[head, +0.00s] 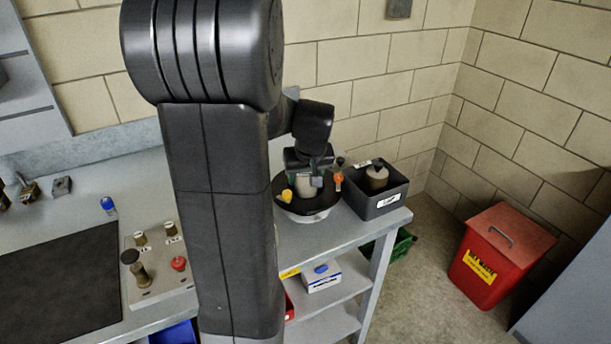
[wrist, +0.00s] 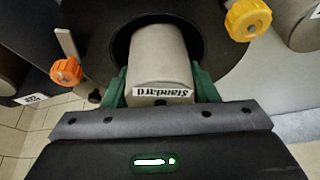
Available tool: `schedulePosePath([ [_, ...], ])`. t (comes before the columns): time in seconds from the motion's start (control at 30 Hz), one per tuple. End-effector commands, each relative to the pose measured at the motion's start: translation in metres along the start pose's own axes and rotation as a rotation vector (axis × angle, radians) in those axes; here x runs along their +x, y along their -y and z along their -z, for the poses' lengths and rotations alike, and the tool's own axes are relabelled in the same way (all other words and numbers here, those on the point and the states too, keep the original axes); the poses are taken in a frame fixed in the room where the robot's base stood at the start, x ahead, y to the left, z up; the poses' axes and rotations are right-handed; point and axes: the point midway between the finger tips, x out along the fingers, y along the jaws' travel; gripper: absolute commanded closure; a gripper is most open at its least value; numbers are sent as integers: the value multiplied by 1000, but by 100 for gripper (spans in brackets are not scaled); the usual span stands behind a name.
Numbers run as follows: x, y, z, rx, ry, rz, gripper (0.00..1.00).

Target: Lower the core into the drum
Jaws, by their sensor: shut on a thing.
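The drum (wrist: 85,30) has a black top with a dark round opening, and the core's far end overlaps that opening. I cannot tell how deep the core reaches. In the head view the drum (head: 305,212) stands at the bench's right part, with my gripper (head: 308,178) over it and the core (head: 305,187) partly hidden. An orange knob (wrist: 66,71) and a yellow knob (wrist: 247,19) flank the opening.
A dark grey bin (head: 380,206) holding another beige core (head: 377,178) stands close right of the drum. A plate with several knobs (head: 158,268) and a black mat (head: 60,290) lie left. A red waste bin (head: 498,255) stands on the floor. The brick wall is behind.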

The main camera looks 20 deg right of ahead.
Motion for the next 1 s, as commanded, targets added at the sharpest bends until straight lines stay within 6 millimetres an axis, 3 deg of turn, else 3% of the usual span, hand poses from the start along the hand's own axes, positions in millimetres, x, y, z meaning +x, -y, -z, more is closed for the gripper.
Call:
schedulePosePath([
  [0.27, -3, 0, 2, 0, -2, -1, 78],
  [0.3, -3, 0, 2, 0, -2, -1, 45],
  [0.43, -3, 0, 2, 0, -1, -1, 21],
  [0.63, -3, 0, 1, 0, -1, 0, 21],
  [0.73, -2, 0, 1, 0, 0, 0, 3],
  [1.0, -3, 0, 1, 0, 0, 0, 3],
])
